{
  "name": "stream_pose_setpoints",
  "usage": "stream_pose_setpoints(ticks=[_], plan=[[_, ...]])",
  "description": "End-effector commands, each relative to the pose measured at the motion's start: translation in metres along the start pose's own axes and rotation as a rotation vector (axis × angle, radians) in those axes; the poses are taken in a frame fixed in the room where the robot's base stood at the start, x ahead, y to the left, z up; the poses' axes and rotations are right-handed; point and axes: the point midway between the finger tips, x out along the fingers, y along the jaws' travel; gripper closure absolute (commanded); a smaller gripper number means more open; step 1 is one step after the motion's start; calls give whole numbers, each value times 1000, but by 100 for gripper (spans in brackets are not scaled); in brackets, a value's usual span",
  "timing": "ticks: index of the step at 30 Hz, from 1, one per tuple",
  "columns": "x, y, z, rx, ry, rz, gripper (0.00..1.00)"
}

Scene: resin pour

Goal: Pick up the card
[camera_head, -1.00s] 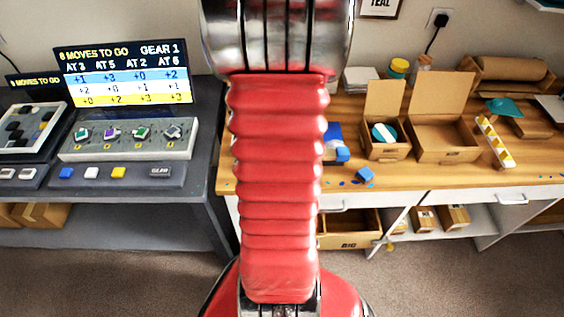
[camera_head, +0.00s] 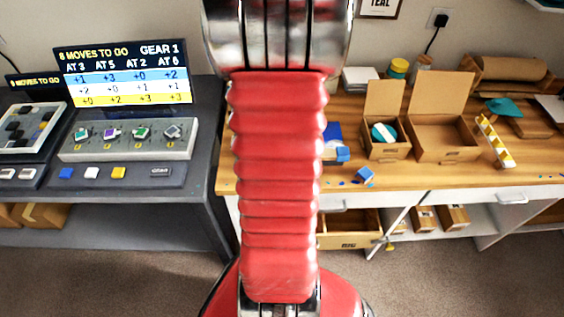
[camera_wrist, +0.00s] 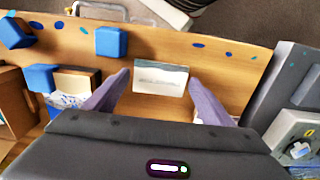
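The card (camera_wrist: 160,79) is a small white rectangle with a greyish top edge and faint, unreadable print. It shows in the wrist view over the wooden bench. My gripper (camera_wrist: 158,82) has two purple fingers spread apart, one on each side of the card. Small gaps show between the fingertips and the card's sides, so it is open. I cannot tell how high the fingertips are above the bench. In the head view, my red arm column hides the card and the gripper.
The wooden bench (camera_head: 440,178) holds blue blocks (camera_wrist: 111,41), blue spots and open cardboard boxes (camera_head: 440,140). More blue blocks lie left of my gripper in the wrist view. A dark grey console (camera_head: 120,176) with dials and a screen stands left in the head view.

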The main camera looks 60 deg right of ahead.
Motion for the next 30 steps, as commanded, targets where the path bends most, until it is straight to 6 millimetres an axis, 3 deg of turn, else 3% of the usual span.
stream_pose_setpoints(ticks=[9,22,30], plan=[[0,0,0,-1,0,0,45],[-5,0,0,-1,2,0,46],[-39,0,-1,-1,5,0,46]])
